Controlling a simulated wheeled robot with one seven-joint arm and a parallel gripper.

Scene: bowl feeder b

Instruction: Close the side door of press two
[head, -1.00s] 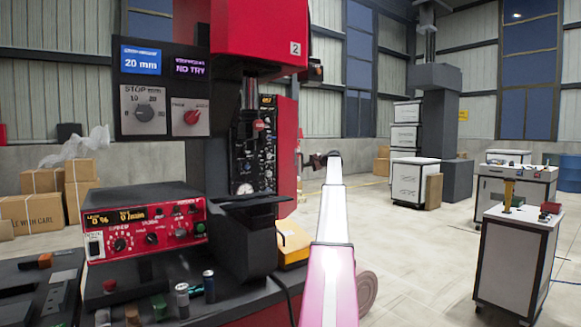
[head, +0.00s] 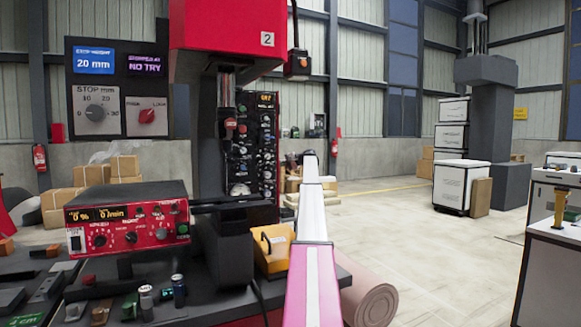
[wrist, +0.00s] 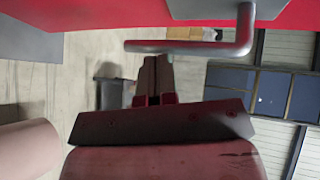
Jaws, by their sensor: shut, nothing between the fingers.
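Press two (head: 228,38) is the red-headed machine marked 2, left of centre in the head view. In the wrist view a red panel (wrist: 100,13) with a grey bar handle (wrist: 185,47) crosses the top; it looks like the side door, though only its edge region shows. My gripper (wrist: 156,60) is shut and empty, its fingertips close to the handle in the picture. I cannot tell whether they touch it. In the head view my arm reaches forward along the press's right side, and its end is too small to read. No door panel stands out there, so its angle is unclear.
A yellow box (head: 272,258) and a pink roll (head: 370,300) sit low by my arm. A red control unit (head: 128,217) and small cans stand on the bench at left. A white cart (head: 556,262) stands at right. The floor between is open.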

